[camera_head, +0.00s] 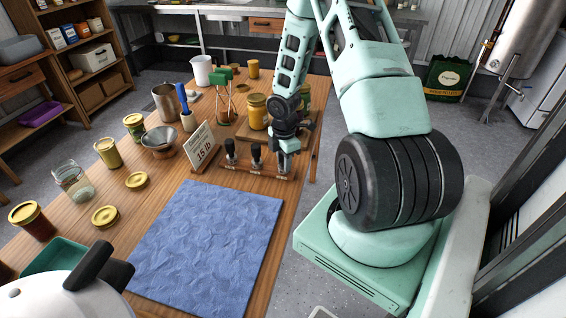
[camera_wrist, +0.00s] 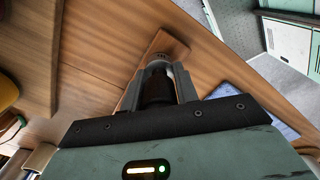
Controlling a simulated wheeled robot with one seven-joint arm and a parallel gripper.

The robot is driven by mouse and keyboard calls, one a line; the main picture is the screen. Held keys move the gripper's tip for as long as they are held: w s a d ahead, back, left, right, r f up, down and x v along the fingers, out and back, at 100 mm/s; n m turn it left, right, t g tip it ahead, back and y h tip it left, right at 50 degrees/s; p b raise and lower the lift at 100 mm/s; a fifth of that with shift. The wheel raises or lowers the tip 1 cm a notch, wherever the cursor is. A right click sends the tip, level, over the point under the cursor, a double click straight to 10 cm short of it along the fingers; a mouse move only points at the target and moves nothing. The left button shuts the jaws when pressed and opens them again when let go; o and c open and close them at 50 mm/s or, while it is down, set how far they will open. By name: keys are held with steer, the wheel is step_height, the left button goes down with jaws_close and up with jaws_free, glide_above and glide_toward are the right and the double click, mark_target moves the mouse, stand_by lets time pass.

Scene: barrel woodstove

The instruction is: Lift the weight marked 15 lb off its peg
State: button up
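A wooden rack (camera_head: 270,173) stands near the table's right edge, behind the blue mat. Two small dark weights (camera_head: 231,148) and (camera_head: 256,153) show on it, in the left and middle places. A card (camera_head: 201,148) reading "15 lb" stands left of the rack. My gripper (camera_head: 284,165) points down at the rack's right end. In the wrist view its fingers (camera_wrist: 158,82) straddle a dark weight (camera_wrist: 157,90) over the rack's wooden base (camera_wrist: 165,46). I cannot tell whether the fingers press on it. No marking is readable on the weights.
A blue mat (camera_head: 205,245) covers the table in front of the rack. Behind the rack are a yellow-lidded jar (camera_head: 257,112) and a green-topped stand (camera_head: 226,92). A metal funnel (camera_head: 160,142) and several jars stand to the left.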

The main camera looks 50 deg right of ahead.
jaws_close()
steer(key=shift+r+p, duration=1.1)
steer(key=shift+p, duration=0.05)
stand_by(0.6)
steer(key=shift+r+p, duration=1.4)
steer(key=shift+p, duration=0.15)
steer(key=shift+r, duration=0.1)
steer(key=shift+r+p, duration=1.4)
steer(key=shift+p, duration=0.2)
